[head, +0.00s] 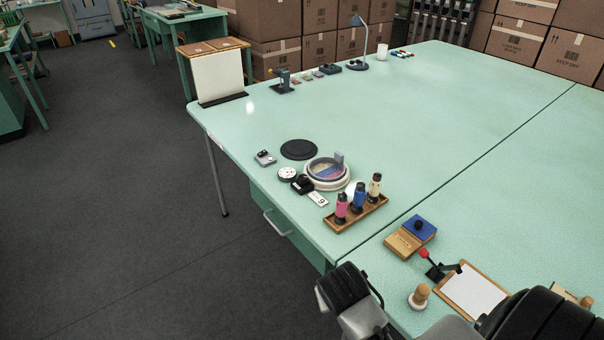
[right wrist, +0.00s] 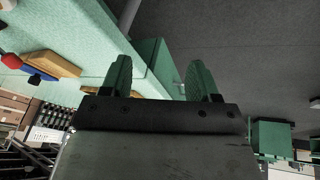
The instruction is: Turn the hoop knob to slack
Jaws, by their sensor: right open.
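A round hoop with a pale rim (head: 317,183) sits on a white base near the left edge of the green table in the head view. A small grey upright piece (head: 339,158) stands at its far right side. A white dial-like disc (head: 288,174) and a black block (head: 302,184) lie just left of it. I cannot tell which part is the hoop knob. My right gripper (right wrist: 160,78) is open and empty in the right wrist view, over the table edge and floor, well away from the hoop.
A wooden rack of bottles (head: 357,213) stands just right of the hoop. A black disc (head: 299,149) and a small grey device (head: 265,158) lie behind and left. A blue-topped wooden block (head: 411,236) and a clipboard (head: 472,291) are nearer. The table's far middle is clear.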

